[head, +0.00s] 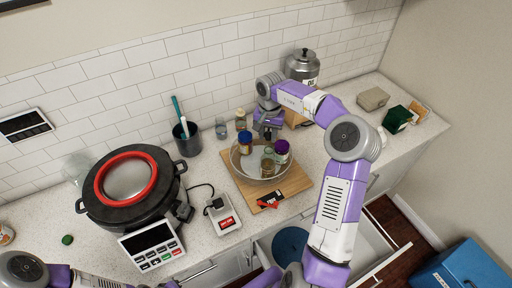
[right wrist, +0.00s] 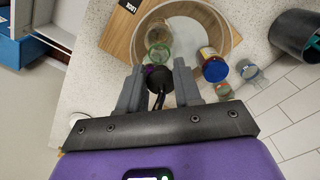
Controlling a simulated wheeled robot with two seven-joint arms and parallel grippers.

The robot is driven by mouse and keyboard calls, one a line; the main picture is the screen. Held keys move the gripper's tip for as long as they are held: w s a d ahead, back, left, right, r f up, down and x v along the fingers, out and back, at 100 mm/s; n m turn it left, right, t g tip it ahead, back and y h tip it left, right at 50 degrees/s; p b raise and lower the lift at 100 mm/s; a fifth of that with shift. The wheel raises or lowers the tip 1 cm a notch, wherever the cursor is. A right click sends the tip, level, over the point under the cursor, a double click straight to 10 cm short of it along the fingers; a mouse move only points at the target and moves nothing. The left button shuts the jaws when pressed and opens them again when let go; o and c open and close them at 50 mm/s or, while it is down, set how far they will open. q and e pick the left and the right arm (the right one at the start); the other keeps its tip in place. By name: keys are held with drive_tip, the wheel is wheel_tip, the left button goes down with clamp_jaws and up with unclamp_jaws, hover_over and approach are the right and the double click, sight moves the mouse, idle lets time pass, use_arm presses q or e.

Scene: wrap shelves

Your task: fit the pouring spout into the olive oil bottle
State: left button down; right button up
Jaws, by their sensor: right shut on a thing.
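My right gripper (head: 268,132) is above the back edge of the clear bowl. In the right wrist view its fingers (right wrist: 159,92) are closed around a black piece with a thin curved tube (right wrist: 160,100), which looks like the pouring spout. In the head view the spout cannot be made out. I cannot tell for sure which container is the olive oil bottle; a green-rimmed glass container (right wrist: 158,45) lies in the bowl, just beyond the spout and apart from it. My left arm enters at the lower left, its gripper out of view.
The bowl (head: 236,165) stands on a wooden board (head: 296,184) and holds a blue-capped jar (head: 245,141) and a purple-capped jar (head: 282,147). A small jar (head: 240,119) and a glass (head: 221,129) stand behind it. A utensil cup (head: 188,143) and a black pot (head: 160,190) are left.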

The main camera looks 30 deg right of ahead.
sight(269, 139)
drive_tip(key=shift+w+d+r, duration=0.2)
drive_tip(key=shift+d+r, duration=0.3)
drive_tip(key=shift+r, duration=0.2)
drive_tip(key=shift+s, duration=0.1)
drive_tip(key=shift+f, duration=0.1)
drive_tip(key=shift+f, duration=2.8)
drive_tip(key=shift+f, duration=0.8)
drive_tip(key=o, duration=1.1)
wheel_tip(269, 139, up, 8)
drive_tip(key=shift+f, duration=0.15)
